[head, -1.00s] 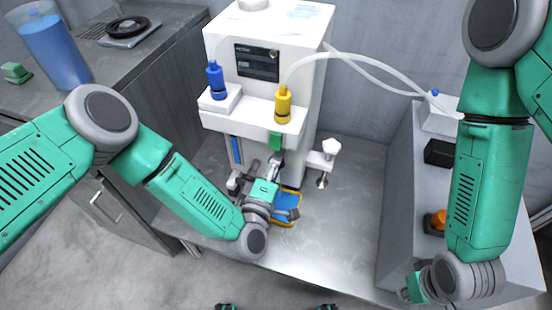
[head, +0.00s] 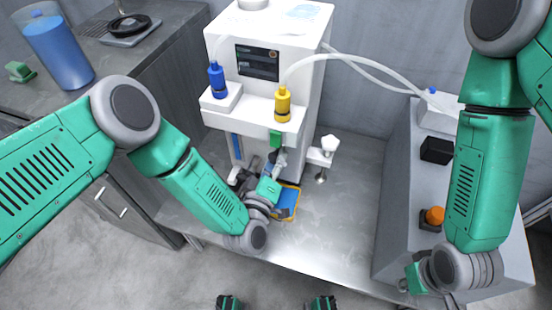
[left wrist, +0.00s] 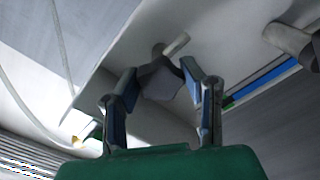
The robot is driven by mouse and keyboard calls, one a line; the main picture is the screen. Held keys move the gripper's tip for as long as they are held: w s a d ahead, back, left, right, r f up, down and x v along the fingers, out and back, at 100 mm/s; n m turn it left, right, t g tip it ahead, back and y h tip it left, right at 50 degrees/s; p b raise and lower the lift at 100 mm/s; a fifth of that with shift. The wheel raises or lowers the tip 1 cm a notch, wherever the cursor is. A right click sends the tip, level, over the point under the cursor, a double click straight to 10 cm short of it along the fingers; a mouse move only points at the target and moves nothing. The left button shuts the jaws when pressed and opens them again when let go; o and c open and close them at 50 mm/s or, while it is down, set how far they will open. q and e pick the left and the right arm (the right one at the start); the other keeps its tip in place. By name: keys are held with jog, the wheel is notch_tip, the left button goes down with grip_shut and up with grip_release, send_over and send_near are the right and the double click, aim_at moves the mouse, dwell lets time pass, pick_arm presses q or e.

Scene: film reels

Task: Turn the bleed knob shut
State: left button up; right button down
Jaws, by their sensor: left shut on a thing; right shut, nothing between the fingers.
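In the left wrist view a grey lobed knob (left wrist: 160,80), which looks like the bleed knob, sits on a short stem under a white housing. My left gripper (left wrist: 160,92) has a finger on each side of it and is shut on it.
A blue bottle (head: 217,80) and a yellow bottle (head: 283,104) stand on the machine's ledge. A yellow-edged blue tray (head: 287,203) lies below. An orange knob (head: 434,215) is on the grey right-hand unit. The metal bench between is clear.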

pick_arm(q)
jog(key=shift+s+f, duration=0.25)
jog(key=shift+f, duration=0.1)
jog(key=o, duration=1.2)
jog(key=shift+c, duration=0.2)
jog(key=shift+w+r, duration=0.1)
jog(key=shift+w, duration=0.05)
jog(key=shift+r, duration=0.1)
jog(key=v, duration=1.2)
